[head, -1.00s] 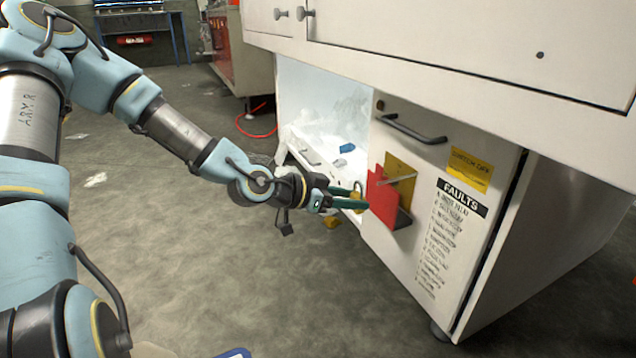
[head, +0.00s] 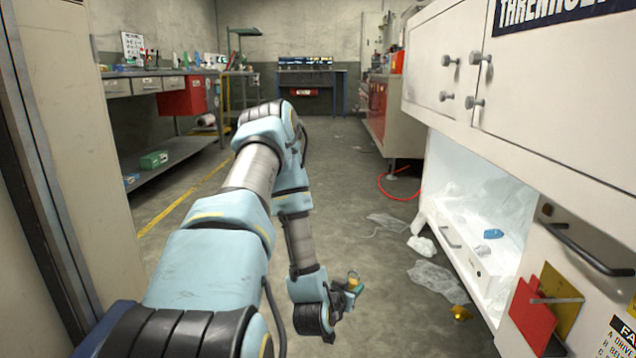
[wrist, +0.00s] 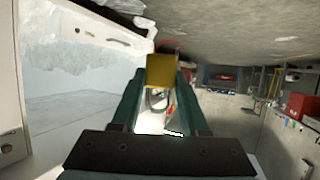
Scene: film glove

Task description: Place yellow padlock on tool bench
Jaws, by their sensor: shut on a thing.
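The yellow padlock (wrist: 161,72) is between the green fingers of my gripper (wrist: 158,90) in the wrist view. In the head view, my gripper (head: 353,286) is shut on it and holds it above the floor, with the padlock (head: 354,276) showing small at the fingertips. A bench with drawers (head: 146,85) and several small things on top stands at the left. A blue-legged bench (head: 340,92) stands at the far wall. No label shows which of them is the tool bench.
A white cabinet (head: 424,78) with an open lower compartment stands at the right. A yellow object (head: 460,313), clear plastic sheets (head: 437,279) and a red hose (head: 384,190) lie on the floor. A tall beige panel (head: 88,150) is close at left. The middle aisle is mostly open.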

